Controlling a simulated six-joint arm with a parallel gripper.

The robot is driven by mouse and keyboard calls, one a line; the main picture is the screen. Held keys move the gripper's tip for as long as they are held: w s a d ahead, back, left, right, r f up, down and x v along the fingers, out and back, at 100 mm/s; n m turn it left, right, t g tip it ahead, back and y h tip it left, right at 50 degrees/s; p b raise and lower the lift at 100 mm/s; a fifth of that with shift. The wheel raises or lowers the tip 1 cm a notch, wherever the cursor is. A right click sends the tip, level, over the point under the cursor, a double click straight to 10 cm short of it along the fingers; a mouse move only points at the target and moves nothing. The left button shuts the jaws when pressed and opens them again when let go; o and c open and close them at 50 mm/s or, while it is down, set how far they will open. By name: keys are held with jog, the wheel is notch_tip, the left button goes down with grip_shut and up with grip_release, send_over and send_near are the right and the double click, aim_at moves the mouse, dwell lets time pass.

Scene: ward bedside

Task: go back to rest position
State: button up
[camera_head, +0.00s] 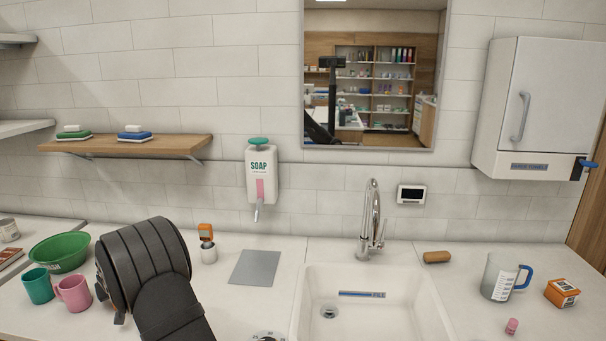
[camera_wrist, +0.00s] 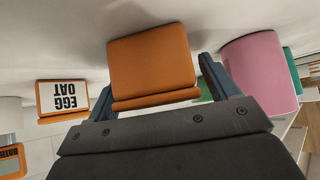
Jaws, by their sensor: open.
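My gripper (camera_wrist: 157,76) is open in the wrist view, one dark finger on each side of an orange box (camera_wrist: 150,62). The box lies between or just beyond the fingers and appears to rest on the white counter; I cannot tell whether a finger touches it. In the head view my dark rounded wrist stands over the left part of the counter and hides the box and most of the gripper.
A pink mug (camera_head: 74,293) and a teal mug (camera_head: 38,286) stand close left of my wrist, near a green bowl (camera_head: 60,252). A box marked "EGG OAT" (camera_wrist: 62,97) is near the gripper. A grey mat (camera_head: 255,267) and sink (camera_head: 365,300) lie right; a wooden shelf (camera_head: 125,145) is above.

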jog(key=shift+r, duration=0.25)
jog(key=v, duration=1.2)
jog(key=x, duration=1.2)
jog(key=shift+f, duration=0.35)
jog(key=r, duration=0.5)
jog(key=shift+w+d+r, duration=0.1)
jog(key=shift+w+d, duration=0.1)
jog(key=shift+d, duration=0.1)
jog(key=w+d+r+m+h, duration=0.1)
jog(key=w+d+r, duration=0.6)
jog(key=d, duration=0.9)
jog(key=w+d+r+m+t+h, duration=0.1)
jog(key=w+d+r+m, duration=0.1)
jog(key=w+d+r, duration=0.5)
jog(key=w+d+r+m+t+h, duration=0.1)
jog(key=w+d+r, duration=0.7)
jog(key=d, duration=1.9)
jog(key=shift+r+m, duration=0.3)
jog(key=shift+r, duration=2.45)
